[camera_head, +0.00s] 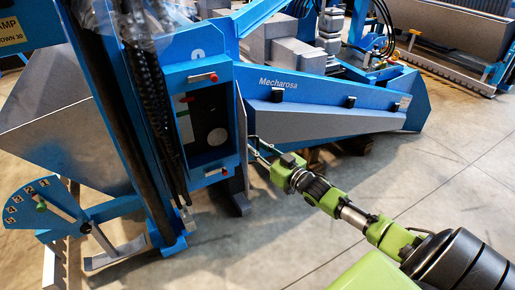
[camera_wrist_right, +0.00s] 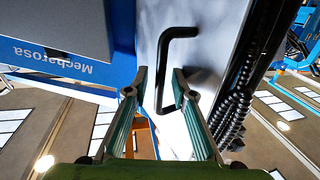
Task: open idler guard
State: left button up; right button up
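A blue upright housing (camera_head: 221,75) with an open front stands left of centre in the head view; dark parts and a round grey disc show inside. A grey panel (camera_head: 241,125) stands edge-on at its right side; it seems to be the idler guard. In the right wrist view the grey panel (camera_wrist_right: 205,22) carries a black bent bar handle (camera_wrist_right: 163,60). My right gripper (camera_head: 254,147) is at the panel's right face. Its fingers (camera_wrist_right: 160,80) are apart, with the handle's lower part between them; I cannot tell whether either touches it. My left gripper is not in view.
Red-tipped latches (camera_head: 203,77) sit on the housing's front. A blue and grey beam marked Mecharosa (camera_head: 330,115) extends right behind my right gripper. Black ribbed hoses (camera_wrist_right: 235,105) run beside the panel. Concrete floor (camera_head: 440,150) is clear at the right.

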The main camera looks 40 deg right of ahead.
jog(key=s+d, duration=0.1)
jog(key=s, duration=1.1)
jog(key=shift+d, duration=0.2)
dwell(0.3)
